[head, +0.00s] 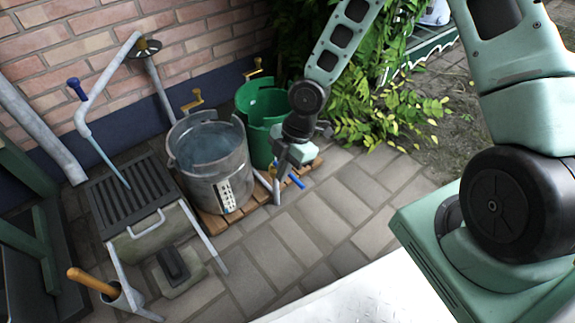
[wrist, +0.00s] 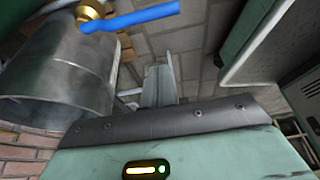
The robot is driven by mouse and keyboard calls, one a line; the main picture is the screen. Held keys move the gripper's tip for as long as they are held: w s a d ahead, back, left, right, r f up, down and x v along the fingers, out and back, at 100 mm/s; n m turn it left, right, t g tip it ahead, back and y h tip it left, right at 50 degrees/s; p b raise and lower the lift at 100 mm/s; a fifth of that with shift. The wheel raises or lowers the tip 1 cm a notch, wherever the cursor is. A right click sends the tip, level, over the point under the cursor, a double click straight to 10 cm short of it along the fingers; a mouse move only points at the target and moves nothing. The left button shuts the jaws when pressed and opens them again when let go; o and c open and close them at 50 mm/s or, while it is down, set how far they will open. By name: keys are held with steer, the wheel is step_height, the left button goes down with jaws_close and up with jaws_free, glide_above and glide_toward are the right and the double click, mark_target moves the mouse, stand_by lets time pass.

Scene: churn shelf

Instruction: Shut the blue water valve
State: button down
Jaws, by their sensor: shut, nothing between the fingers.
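A blue lever valve (head: 297,181) shows low beside the green barrel in the head view, close to my gripper (head: 293,156), which partly hides it. In the wrist view the blue lever (wrist: 140,16) reaches right from a brass body (wrist: 90,10). My gripper (wrist: 160,86) is shut and empty there, with its fingers below the lever in the picture and apparently apart from it. Another blue handle (head: 77,90) sits on a bent grey pipe (head: 97,96) at the left. A thin bluish stream, apparently water, runs from that pipe's end.
A metal tub of water (head: 232,165) and a green barrel (head: 262,150) stand on a wooden pallet (head: 212,222). A dark grate (head: 118,197) lies below the pipe. Leafy plants (head: 385,100) are behind my arm. Paving (head: 325,215) is clear in front.

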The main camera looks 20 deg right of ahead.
steer(key=d+f+b, duration=0.1)
steer(key=f+b, duration=0.1)
steer(key=d+f+b, duration=0.1)
steer(key=f+b, duration=0.1)
steer(key=shift+w+d+f, duration=0.1)
steer(key=shift+w+d, duration=0.2)
steer(key=shift+w, duration=0.05)
steer(key=shift+p, duration=0.45)
steer(key=shift+d+n+p, duration=0.25)
steer(key=shift+n+p, duration=0.15)
steer(key=shift+p, duration=0.15)
